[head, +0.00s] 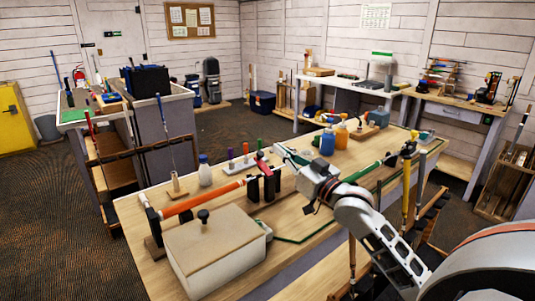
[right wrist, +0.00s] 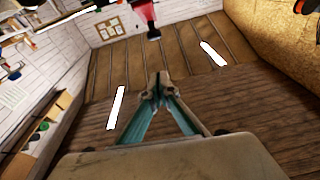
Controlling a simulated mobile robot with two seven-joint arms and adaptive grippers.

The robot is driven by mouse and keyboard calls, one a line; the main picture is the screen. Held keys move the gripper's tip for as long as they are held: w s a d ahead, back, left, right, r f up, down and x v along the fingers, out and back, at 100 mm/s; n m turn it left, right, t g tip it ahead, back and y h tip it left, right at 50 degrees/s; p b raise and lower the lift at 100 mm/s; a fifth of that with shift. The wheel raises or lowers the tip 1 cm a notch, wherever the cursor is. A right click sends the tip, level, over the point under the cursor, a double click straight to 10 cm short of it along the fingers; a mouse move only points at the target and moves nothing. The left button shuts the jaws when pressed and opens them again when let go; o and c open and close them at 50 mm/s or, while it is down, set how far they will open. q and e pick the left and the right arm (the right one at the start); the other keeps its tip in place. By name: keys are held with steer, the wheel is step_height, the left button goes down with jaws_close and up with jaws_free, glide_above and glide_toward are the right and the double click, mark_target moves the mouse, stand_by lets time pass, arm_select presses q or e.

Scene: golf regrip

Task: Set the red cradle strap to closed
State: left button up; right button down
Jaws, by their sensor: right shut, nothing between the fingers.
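The red cradle strap (head: 262,166) is a short red piece atop the black cradle (head: 253,190) on the wooden workbench. It looks raised and tilted rather than lying flat, though it is small here. An orange-gripped golf shaft (head: 203,198) runs up to the cradle from the left. My right gripper (head: 280,151) is just right of the strap and slightly above it, apparently apart from it. In the right wrist view, its fingertips (right wrist: 158,92) are together and empty, with a red piece (right wrist: 146,14), likely the strap, ahead at the top. My left gripper is out of view.
A cream lidded box (head: 213,250) stands at the bench's front left.

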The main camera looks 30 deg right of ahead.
mark_target(268, 169)
steer(key=w, duration=0.1)
steer(key=w+f, duration=0.1)
steer(key=w, duration=0.1)
steer(key=w+f, duration=0.1)
steer(key=w, duration=0.1)
steer(key=shift+a, duration=0.3)
steer(key=shift+w+a+f, duration=0.1)
steer(key=shift+w+f, duration=0.1)
steer(key=shift+f, duration=0.25)
